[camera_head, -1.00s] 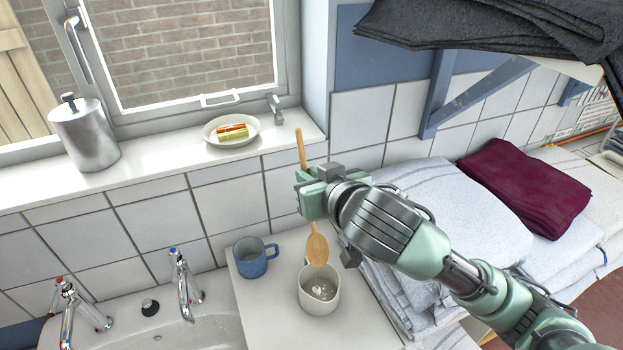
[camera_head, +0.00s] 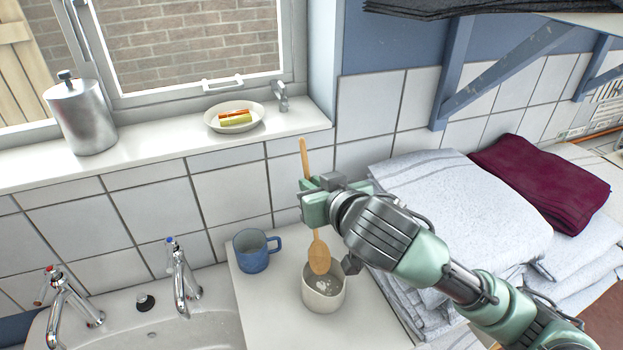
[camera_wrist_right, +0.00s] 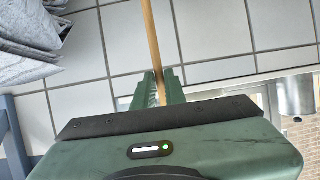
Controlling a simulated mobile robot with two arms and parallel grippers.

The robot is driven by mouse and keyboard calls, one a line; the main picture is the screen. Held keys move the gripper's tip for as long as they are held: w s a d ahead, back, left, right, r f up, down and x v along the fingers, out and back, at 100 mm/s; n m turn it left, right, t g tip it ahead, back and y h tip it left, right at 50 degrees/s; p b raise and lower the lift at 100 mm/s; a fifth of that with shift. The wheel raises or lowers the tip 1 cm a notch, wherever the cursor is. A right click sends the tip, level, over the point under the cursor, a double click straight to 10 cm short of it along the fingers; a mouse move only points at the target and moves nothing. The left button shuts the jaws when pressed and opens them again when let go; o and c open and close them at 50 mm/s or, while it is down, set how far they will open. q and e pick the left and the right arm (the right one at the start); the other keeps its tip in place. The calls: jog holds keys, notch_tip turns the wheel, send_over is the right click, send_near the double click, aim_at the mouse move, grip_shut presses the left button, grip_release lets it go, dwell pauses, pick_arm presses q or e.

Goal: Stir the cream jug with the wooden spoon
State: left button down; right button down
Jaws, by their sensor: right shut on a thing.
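The wooden spoon (camera_head: 319,253) is near upright, bowl down. My right gripper (camera_head: 314,204) is shut on its handle, which also shows between the fingers in the right wrist view (camera_wrist_right: 152,40). The cream jug (camera_head: 323,294) stands on the white counter below the gripper, with a little pale stuff inside. The spoon's bowl shows at the jug's far rim; whether its tip is inside the opening or just above it I cannot tell. My left gripper is not in view.
A blue mug (camera_head: 254,251) stands on the counter left of the jug. The sink (camera_head: 205,322) with taps lies further left. Folded white towels (camera_head: 460,205) are stacked close on the right, a maroon cloth (camera_head: 540,183) on top. A plate (camera_head: 234,117) is on the windowsill.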

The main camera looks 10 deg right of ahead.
jog(key=shift+s+d+f+b, duration=0.1)
jog(key=shift+s+f+b, duration=0.3)
jog(key=shift+f, duration=0.5)
jog(key=shift+s+d+f+b, duration=0.1)
jog(key=shift+s+f+b, duration=0.3)
jog(key=shift+f, duration=0.45)
jog(key=shift+s+f+b, duration=0.3)
jog(key=shift+f+b, duration=0.2)
jog(key=shift+f, duration=0.4)
